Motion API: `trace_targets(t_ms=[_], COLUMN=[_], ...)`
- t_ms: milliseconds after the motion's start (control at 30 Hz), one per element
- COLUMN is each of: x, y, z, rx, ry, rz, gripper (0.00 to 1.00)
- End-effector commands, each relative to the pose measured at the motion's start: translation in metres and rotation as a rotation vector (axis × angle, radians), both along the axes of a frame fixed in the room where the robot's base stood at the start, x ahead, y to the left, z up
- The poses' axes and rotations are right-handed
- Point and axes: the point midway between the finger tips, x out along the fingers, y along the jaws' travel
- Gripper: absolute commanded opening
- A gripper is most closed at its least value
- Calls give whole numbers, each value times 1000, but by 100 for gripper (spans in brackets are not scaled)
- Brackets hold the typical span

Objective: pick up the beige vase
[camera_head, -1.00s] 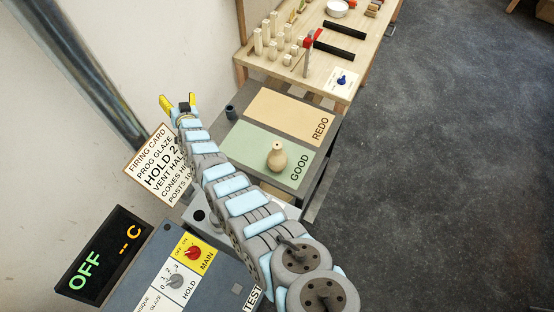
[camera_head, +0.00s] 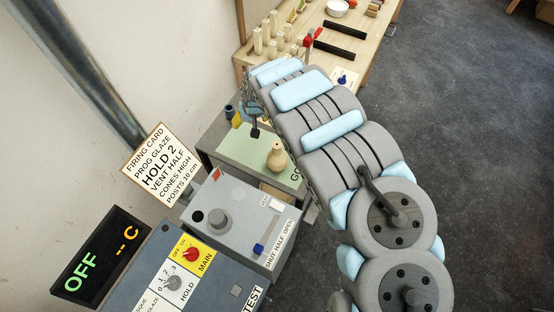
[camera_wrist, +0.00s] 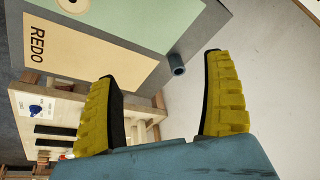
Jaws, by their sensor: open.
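The beige vase (camera_head: 277,158) is small and round with a narrow neck. In the head view it stands upright on the green GOOD panel (camera_head: 240,147). In the wrist view only a piece of the vase (camera_wrist: 72,4) shows at the top left edge, on the green area. My gripper (camera_wrist: 161,67) has yellow ribbed fingers, spread apart with nothing between them. In the head view my gripper (camera_head: 246,120) is partly hidden by my arm, a little behind and left of the vase, apart from it.
A dark small cup (camera_wrist: 176,64) stands at the panel stand's edge. A wooden table (camera_head: 355,40) with blocks and black bars is behind. A grey control box (camera_head: 225,220) and the firing card (camera_head: 160,165) are in front and left. Dark floor (camera_head: 470,130) lies open at right.

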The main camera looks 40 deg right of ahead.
Motion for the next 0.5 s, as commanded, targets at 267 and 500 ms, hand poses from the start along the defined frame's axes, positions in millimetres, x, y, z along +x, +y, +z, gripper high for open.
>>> trace_targets(t_ms=[267, 500], x=[-84, -95], y=[-35, -38], z=[7, -6], rx=[11, 14], ry=[188, 215], rz=[-45, -51], gripper=[83, 83])
